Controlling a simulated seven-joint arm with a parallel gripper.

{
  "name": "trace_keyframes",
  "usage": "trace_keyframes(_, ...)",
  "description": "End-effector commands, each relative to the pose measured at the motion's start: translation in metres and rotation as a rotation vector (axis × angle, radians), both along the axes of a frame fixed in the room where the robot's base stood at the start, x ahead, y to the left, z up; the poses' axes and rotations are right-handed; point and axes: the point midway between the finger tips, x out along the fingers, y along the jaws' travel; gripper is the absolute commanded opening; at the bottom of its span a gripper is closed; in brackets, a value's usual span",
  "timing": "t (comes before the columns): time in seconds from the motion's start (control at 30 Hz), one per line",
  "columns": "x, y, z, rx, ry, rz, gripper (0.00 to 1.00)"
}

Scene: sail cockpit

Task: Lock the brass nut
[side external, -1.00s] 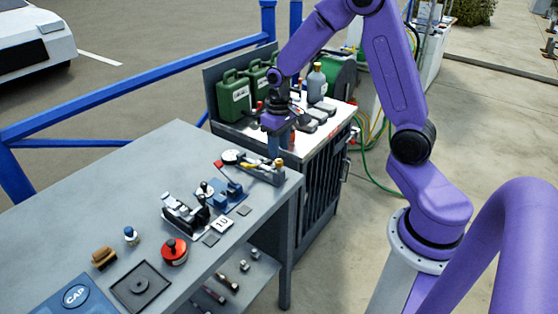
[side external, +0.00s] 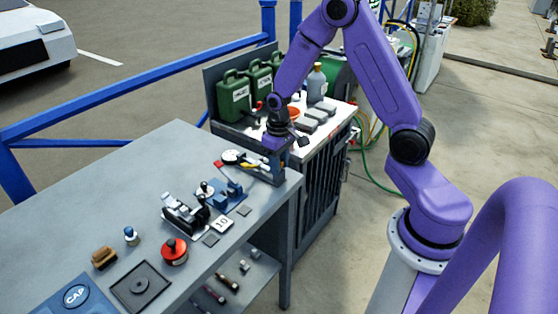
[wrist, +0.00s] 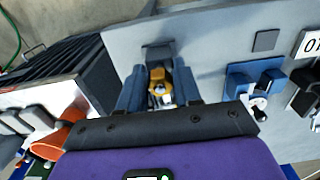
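The fingers stand apart; a narrow gap shows on the left, and I cannot tell whether the right finger touches the nut.
A blue clamp (wrist: 252,82) stands to the right in the wrist view. A black-and-silver device (side external: 184,212) and a red round can (side external: 174,251) are nearer. A cart (side external: 325,150) with green cans (side external: 234,97) stands behind.

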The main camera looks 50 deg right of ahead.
Motion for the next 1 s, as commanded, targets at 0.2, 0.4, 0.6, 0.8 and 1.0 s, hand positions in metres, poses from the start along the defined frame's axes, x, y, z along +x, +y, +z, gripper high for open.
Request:
trace_keyframes(0.2, -0.0002, -0.0003, -0.0001, 0.000, 0.001, -0.002, 0.04)
trace_keyframes(0.4, -0.0005, -0.0001, -0.0003, -0.001, 0.002, -0.166, 0.04)
trace_keyframes(0.6, -0.0005, -0.0002, -0.0004, -0.001, 0.002, -0.358, 0.04)
trace_keyframes(0.8, -0.0006, -0.0003, -0.0004, -0.001, 0.002, -0.388, 0.04)
trace_keyframes(1.0, -0.0007, -0.0002, -0.0005, -0.001, 0.002, -0.410, 0.04)
